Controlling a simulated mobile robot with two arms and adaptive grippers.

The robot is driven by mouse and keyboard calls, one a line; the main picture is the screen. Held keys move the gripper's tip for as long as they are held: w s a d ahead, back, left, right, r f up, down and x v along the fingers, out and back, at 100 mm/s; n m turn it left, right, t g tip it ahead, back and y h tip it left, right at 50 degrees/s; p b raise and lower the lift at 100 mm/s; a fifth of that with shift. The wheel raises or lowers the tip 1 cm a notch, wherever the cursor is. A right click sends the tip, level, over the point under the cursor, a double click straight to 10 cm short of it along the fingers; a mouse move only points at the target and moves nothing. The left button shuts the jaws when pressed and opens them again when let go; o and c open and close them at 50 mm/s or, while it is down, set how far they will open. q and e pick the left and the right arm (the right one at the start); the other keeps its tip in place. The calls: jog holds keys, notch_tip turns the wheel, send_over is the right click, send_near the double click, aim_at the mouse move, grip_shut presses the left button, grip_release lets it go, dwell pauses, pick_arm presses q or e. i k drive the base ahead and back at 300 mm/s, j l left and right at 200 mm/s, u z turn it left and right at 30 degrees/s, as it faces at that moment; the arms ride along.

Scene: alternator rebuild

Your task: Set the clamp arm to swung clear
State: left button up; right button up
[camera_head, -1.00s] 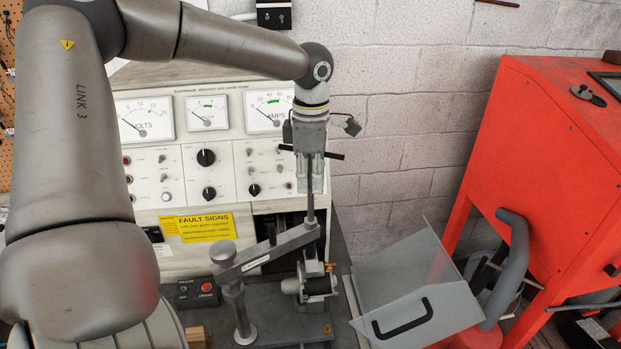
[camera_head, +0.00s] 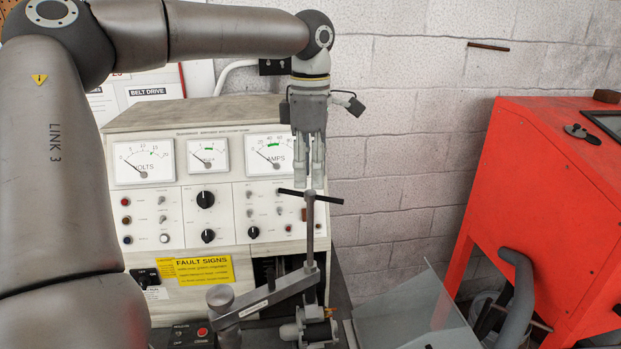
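The clamp arm (camera_head: 268,298) is a grey bar with a small label. It runs from a round post (camera_head: 220,297) on the left to the right, with its free end over the alternator (camera_head: 312,328). A vertical screw (camera_head: 310,240) with a dark T-handle (camera_head: 311,196) stands up from that end. My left gripper (camera_head: 309,186) points down just above the T-handle. The lower part of the alternator and post is cut off by the frame. My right gripper is not in view.
The test bench (camera_head: 150,222) with its meters and knobs stands close behind the clamp. A grey see-through guard (camera_head: 415,310) is at the lower right. A red cabinet (camera_head: 545,190) stands farther right. A control box with a red button (camera_head: 197,333) is at lower left.

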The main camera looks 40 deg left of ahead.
aim_at(246, 305)
jog(key=k, duration=1.5)
